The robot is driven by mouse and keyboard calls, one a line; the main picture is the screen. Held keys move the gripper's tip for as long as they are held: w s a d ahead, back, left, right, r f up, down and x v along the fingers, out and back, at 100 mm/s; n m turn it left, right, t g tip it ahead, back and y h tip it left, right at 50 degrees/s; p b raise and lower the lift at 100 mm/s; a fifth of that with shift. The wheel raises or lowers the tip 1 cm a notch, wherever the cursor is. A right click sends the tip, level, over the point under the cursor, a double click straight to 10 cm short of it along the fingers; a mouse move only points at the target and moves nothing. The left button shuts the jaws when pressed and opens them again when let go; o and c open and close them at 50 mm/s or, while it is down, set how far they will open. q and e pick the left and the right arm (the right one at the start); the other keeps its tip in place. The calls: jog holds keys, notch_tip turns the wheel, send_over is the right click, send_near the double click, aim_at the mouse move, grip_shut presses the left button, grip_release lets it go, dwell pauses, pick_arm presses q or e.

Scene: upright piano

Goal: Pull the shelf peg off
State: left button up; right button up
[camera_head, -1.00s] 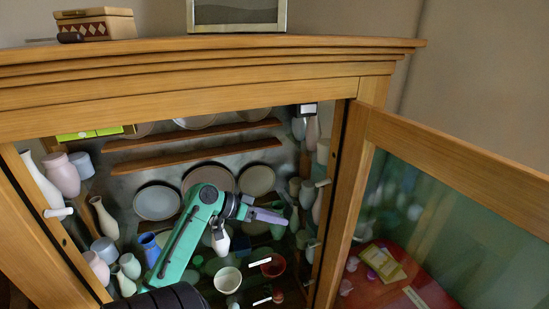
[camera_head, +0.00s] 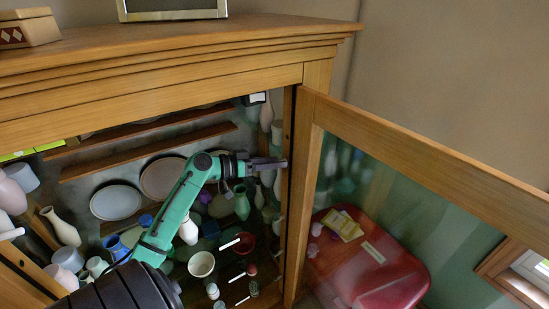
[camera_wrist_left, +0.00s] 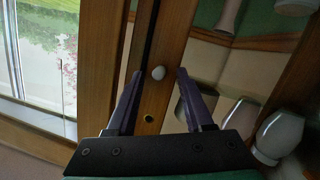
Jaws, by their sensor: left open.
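The shelf peg (camera_wrist_left: 158,74) is a small whitish round knob on the wooden cabinet post in the left wrist view. My left gripper (camera_wrist_left: 160,85) is open, with one dark finger on each side of the peg. I cannot tell whether either finger touches it. In the head view my left gripper (camera_head: 277,164) is at the inner side of the cabinet's right front post, and the peg is not clearly visible there. Another white peg (camera_head: 12,234) sticks out at the left side of the cabinet. My right gripper is not in view.
The cabinet (camera_head: 150,84) holds vases, plates and several small bowls and jars below my left arm. Its glass door (camera_head: 430,150) stands open on the right.

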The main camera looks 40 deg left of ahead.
pick_arm(q)
jog(key=shift+w+d+f, duration=0.1)
jog(key=shift+w, duration=0.2)
grip_shut()
dwell(1.5)
